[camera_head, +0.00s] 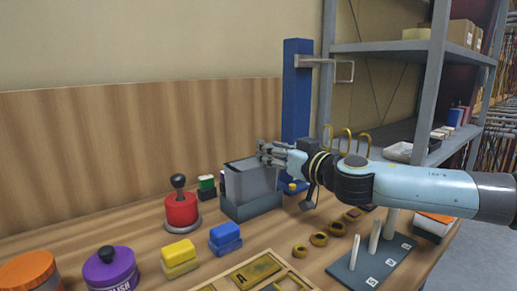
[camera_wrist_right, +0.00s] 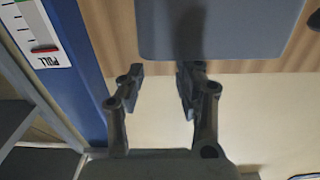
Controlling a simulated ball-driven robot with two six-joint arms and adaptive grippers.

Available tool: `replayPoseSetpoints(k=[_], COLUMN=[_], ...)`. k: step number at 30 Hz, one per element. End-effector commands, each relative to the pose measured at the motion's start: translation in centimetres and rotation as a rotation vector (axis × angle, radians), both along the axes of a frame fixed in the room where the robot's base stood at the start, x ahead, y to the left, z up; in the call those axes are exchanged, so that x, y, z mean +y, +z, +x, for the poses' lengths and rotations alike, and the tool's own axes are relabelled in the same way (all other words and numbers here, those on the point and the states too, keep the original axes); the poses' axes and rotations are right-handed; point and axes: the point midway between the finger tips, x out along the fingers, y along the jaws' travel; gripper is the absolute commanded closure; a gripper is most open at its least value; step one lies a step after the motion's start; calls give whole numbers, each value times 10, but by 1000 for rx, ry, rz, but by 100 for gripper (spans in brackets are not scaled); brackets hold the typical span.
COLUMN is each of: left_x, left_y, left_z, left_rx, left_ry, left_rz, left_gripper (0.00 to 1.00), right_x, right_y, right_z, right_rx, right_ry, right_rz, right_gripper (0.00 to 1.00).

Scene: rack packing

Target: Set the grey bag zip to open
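The grey bag (camera_head: 252,188) stands upright in a darker grey holder (camera_head: 250,209) on the wooden table. It also shows as a flat grey face at the top of the right wrist view (camera_wrist_right: 220,30). My right gripper (camera_head: 264,150) is at the bag's upper right edge in the head view. In the right wrist view my right gripper (camera_wrist_right: 160,78) has its fingers apart with nothing seen between them. One finger overlaps the bag's edge in that view; I cannot tell whether it touches. I cannot make out the zip. My left gripper is not in view.
A blue post (camera_head: 296,100) with a metal handle stands behind the arm. A red-based lever (camera_head: 181,209), yellow blocks (camera_head: 179,257), blue blocks (camera_head: 225,238) and lidded jars (camera_head: 110,267) are left and in front. A peg board (camera_head: 372,262) and grey shelving (camera_head: 432,80) are right.

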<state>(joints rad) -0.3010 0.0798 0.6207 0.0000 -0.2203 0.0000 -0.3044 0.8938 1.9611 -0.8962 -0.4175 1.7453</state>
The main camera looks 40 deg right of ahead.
Motion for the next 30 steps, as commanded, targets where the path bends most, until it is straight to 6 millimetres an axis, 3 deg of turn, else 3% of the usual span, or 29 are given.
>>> replayPoseSetpoints(k=[9,20,28,30], left_x=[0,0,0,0], left_y=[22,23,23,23], left_z=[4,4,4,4], left_rx=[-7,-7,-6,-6], left_ry=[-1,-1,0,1], left_rz=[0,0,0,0], left_gripper=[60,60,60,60], right_x=[-7,-6,-6,-6], right_y=[4,0,0,0], right_z=[45,53,52,52], right_rx=[-1,1,1,1], right_ry=[-5,0,0,-1], right_rz=[2,-2,-1,-1], right_gripper=[65,65,97,100])
